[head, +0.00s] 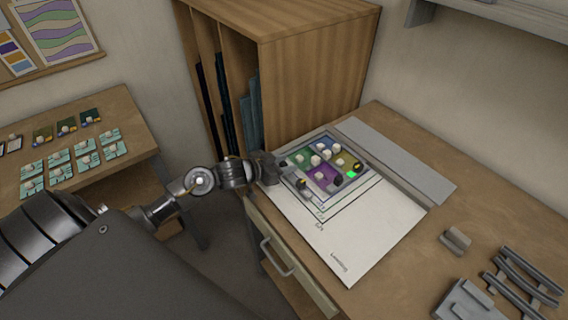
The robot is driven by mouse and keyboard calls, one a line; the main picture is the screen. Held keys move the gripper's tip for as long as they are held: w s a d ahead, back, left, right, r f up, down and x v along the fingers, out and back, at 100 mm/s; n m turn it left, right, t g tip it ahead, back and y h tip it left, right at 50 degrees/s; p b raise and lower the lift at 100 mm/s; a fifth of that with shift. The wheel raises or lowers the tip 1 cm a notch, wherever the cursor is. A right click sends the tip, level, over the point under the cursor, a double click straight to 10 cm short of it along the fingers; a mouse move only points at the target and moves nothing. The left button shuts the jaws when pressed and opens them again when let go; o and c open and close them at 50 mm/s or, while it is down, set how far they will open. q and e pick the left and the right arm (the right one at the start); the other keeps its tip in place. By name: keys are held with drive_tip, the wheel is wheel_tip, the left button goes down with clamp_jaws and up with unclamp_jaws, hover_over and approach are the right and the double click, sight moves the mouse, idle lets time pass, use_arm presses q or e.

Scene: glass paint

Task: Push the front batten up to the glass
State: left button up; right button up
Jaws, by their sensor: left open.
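The glass panel (328,167) lies on a white paper sheet (349,232) on the bench. It has blue, green, purple and yellow-olive areas, with several pale knobs and a few dark ones on it. A thin dark strip (352,197), which looks like the front batten, runs along the panel's near side. A narrow paper-coloured gap seems to show between them, but contact is hard to judge at this size. My left gripper (275,168) is open at the panel's left edge, low over the bench. Its fingertips are small and partly lost against the dark frame. My right gripper is out of view.
A wooden cabinet (290,75) stands close behind the panel. A grey strip (398,160) lies behind the paper. A small block (455,241), a grey rack (522,275) and a grey holder (464,302) are at right. A side table (75,150) holds several small tiles.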

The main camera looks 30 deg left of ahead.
use_arm(q)
drive_tip(key=b+v, duration=0.1)
drive_tip(key=v, duration=0.9)
drive_tip(key=shift+s+a+r+b, duration=0.15)
drive_tip(key=shift+s+r+b, duration=0.05)
drive_tip(key=shift+s+b, duration=0.15)
